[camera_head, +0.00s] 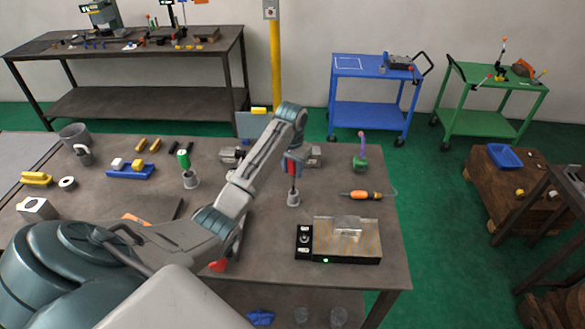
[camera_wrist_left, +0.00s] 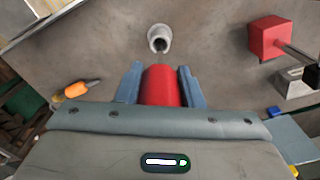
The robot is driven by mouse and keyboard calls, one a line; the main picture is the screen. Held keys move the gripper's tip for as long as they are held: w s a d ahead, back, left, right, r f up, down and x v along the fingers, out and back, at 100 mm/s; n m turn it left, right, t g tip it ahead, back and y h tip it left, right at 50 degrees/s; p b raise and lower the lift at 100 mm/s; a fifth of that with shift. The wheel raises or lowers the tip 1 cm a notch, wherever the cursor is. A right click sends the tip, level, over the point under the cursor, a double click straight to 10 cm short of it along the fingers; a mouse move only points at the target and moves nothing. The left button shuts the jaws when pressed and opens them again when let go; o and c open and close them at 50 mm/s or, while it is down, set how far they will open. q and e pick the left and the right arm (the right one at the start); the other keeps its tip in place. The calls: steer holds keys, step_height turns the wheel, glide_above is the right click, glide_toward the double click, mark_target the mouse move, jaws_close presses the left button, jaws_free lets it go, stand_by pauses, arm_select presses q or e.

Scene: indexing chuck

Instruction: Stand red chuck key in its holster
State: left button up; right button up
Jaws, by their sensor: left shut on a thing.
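The red chuck key (camera_head: 292,170) is held by my left gripper (camera_head: 294,160), with its dark shaft pointing down. In the left wrist view its red handle (camera_wrist_left: 161,86) sits between the two blue-grey fingers (camera_wrist_left: 158,84), and its shaft is hidden. A small grey holster (camera_head: 293,199) stands on the table directly below the key. In the head view the shaft's lower end meets the holster's top; I cannot tell whether it is inside. The wrist view shows the holster (camera_wrist_left: 159,38) just beyond the handle, its dark opening facing me. My right gripper is not in view.
A green-handled tool (camera_head: 184,160) stands in another grey holster (camera_head: 191,181) to the left. An orange-handled tool (camera_head: 361,195) lies to the right, near a metal-topped box (camera_head: 347,245). A red block (camera_wrist_left: 268,38) shows at the wrist view's right. Bare table surrounds the holster.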

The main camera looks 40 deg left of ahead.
mark_target(293, 179)
arm_select(q)
steer(key=shift+f, duration=1.05)
steer(key=shift+f+b, duration=0.4)
steer(key=shift+f, duration=1.45)
steer(key=o, duration=1.2)
steer(key=shift+c, duration=0.2)
steer(key=shift+r, duration=0.1)
steer(key=shift+r+b, duration=0.3)
steer(key=shift+r, duration=0.05)
step_height(293, 179, up, 7)
steer(key=b, duration=0.2)
steer(key=shift+s+f+b, duration=0.1)
steer(key=shift+b, duration=0.3)
step_height(293, 179, up, 2)
steer(key=shift+p, duration=0.95)
steer(key=shift+s+r+p, duration=0.1)
steer(key=shift+r+p, duration=0.5)
steer(key=shift+p, duration=0.1)
